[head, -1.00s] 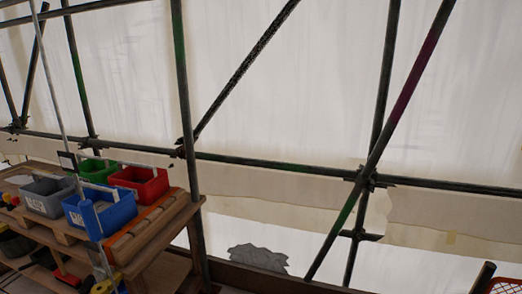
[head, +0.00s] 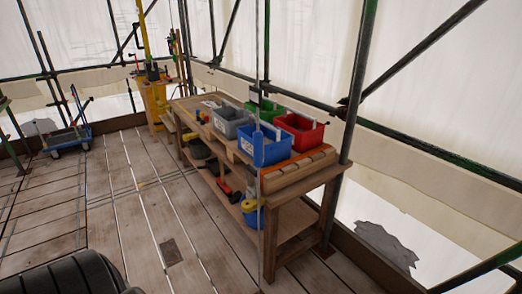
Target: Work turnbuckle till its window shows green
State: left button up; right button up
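A thin upright rod or line (head: 259,60) runs from the top of the head view down in front of the workbench. It carries a small dark plate (head: 255,98) and a slim blue part (head: 257,132) that overlaps the blue bin behind it. This may be the turnbuckle, but it is too small to be sure. I can make out no window and no window colour on it. Neither of my grippers is in view.
A wooden workbench (head: 328,176) holds grey (head: 232,122), green (head: 264,107), blue (head: 272,148) and red (head: 300,132) bins. Scaffold poles (head: 359,75) stand behind. A yellow stand (head: 155,97) and blue trolley (head: 68,138) are farther back. Plank floor (head: 130,190) left of the bench is mostly clear.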

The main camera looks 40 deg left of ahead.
aim_at(259, 139)
jog(key=u, duration=0.35)
jog(key=i, duration=1.2)
jog(key=u, duration=1.95)
